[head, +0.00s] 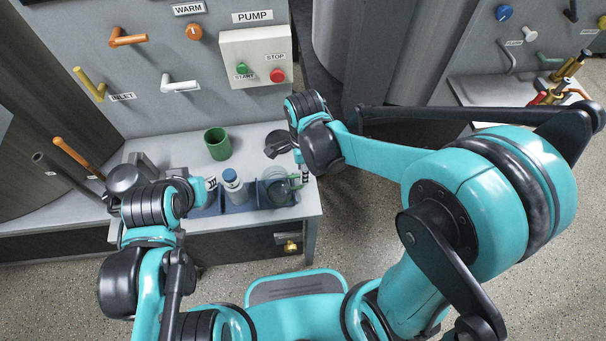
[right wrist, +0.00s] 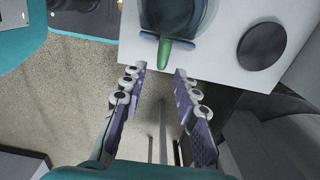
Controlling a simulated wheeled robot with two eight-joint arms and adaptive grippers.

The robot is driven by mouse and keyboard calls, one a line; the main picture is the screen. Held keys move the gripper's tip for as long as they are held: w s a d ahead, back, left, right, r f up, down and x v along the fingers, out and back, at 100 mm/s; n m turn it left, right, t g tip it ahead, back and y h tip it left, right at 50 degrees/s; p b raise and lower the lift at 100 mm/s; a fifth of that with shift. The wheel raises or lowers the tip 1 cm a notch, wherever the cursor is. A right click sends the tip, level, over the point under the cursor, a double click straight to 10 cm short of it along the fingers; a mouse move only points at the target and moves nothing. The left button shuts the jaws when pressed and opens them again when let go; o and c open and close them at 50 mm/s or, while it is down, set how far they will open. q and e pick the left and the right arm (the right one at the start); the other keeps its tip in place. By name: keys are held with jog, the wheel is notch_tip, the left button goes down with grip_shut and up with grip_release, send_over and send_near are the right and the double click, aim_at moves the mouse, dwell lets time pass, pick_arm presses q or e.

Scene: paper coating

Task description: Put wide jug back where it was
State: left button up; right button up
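The wide jug, a clear vessel with a green handle, sits in the right end of a blue holder (head: 209,208) at the table's front; in the head view the jug (head: 277,188) is partly hidden by my right gripper (head: 302,176). In the right wrist view the jug's green handle (right wrist: 165,52) points toward my right gripper (right wrist: 159,71). That gripper's fingers are spread and empty, with the handle just beyond the fingertips. My left gripper (head: 212,184) is beside a bottle with a blue cap (head: 231,175) in the holder; its fingers are too small to read.
A green cup (head: 217,144) stands farther back on the grey table (head: 180,148). A dark round disc (right wrist: 262,47) lies right of the jug. The back panel carries coloured handles and a pump box (head: 255,55). Dark rods (head: 60,175) stick out at the left.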

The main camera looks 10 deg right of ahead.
notch_tip(320, 180, up, 3)
jog(key=shift+r+p, duration=0.15)
jog(key=shift+p, duration=0.25)
jog(key=s+d+r+n+t, duration=0.6)
jog(key=d+n, duration=0.5)
jog(key=n, duration=0.7)
notch_tip(320, 180, up, 3)
jog(key=shift+f+t, duration=0.1)
jog(key=shift+t, duration=0.4)
